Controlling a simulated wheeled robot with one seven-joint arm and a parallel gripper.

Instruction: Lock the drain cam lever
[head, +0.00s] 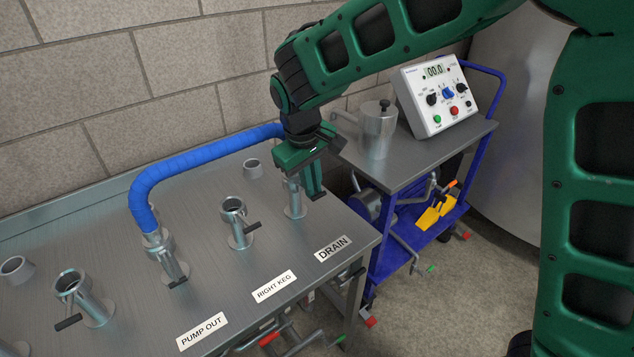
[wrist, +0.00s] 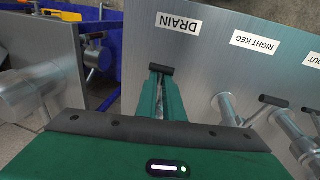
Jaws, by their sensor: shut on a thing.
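The drain post (head: 294,208) stands on the steel bench in line with the DRAIN label (head: 333,248). Its upper part is mostly hidden behind my gripper. My gripper (head: 314,192) is above and against this post, pointing down, with its fingers shut on the drain cam lever. The lever's black grip (wrist: 160,69) sticks out past the fingertips in the wrist view, toward the DRAIN label (wrist: 178,23). The lever's angle to the post is hard to tell. A blue hose (head: 205,163) runs from the pump-out post (head: 174,268) toward the drain post; its far end is hidden behind my gripper.
The right keg post (head: 240,232) with a black-tipped lever stands left of the drain post. Another levered post (head: 90,300) is further left. A blue cart (head: 377,268) at right carries a metal pot (head: 377,135) and a control box (head: 437,95). The wall is close behind.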

